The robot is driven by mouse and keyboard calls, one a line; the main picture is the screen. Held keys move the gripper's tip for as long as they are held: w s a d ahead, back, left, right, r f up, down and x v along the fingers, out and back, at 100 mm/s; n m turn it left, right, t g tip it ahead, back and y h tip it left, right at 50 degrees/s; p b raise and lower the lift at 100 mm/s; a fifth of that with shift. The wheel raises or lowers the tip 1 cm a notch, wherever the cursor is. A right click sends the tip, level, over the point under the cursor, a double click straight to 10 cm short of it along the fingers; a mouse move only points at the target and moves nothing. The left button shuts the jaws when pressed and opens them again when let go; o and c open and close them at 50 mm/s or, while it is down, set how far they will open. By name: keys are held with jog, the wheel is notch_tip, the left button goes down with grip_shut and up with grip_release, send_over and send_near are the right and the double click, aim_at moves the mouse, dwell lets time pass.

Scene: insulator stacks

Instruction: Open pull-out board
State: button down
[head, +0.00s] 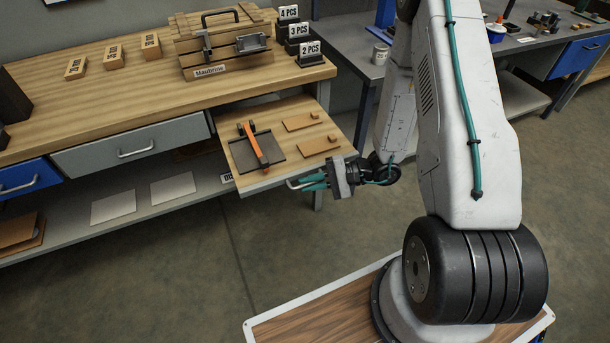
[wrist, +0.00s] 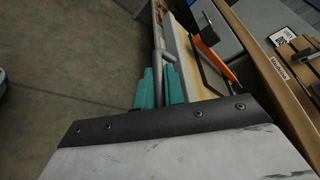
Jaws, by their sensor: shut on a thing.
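The pull-out board (head: 269,178) sticks out from under the wooden workbench top, with its surface in plain view. A metal bar handle (head: 297,184) is on its front edge. My gripper (head: 314,182) is at that front edge, its teal fingers shut on the handle. In the wrist view the teal fingers (wrist: 160,88) sit on both sides of the grey handle (wrist: 158,45), with the pale edge of the board (wrist: 190,65) just to the right.
On the board lie a dark plate with an orange-handled tool (head: 259,145) and two small wooden pieces (head: 311,121). A grey drawer (head: 130,147) is left of the board. Floor in front is clear.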

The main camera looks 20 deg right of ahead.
jog(key=shift+s+a, duration=0.1)
jog(key=shift+s, duration=0.6)
jog(key=c, duration=1.5)
grip_release()
jog(key=shift+w, duration=0.1)
jog(key=v, duration=0.8)
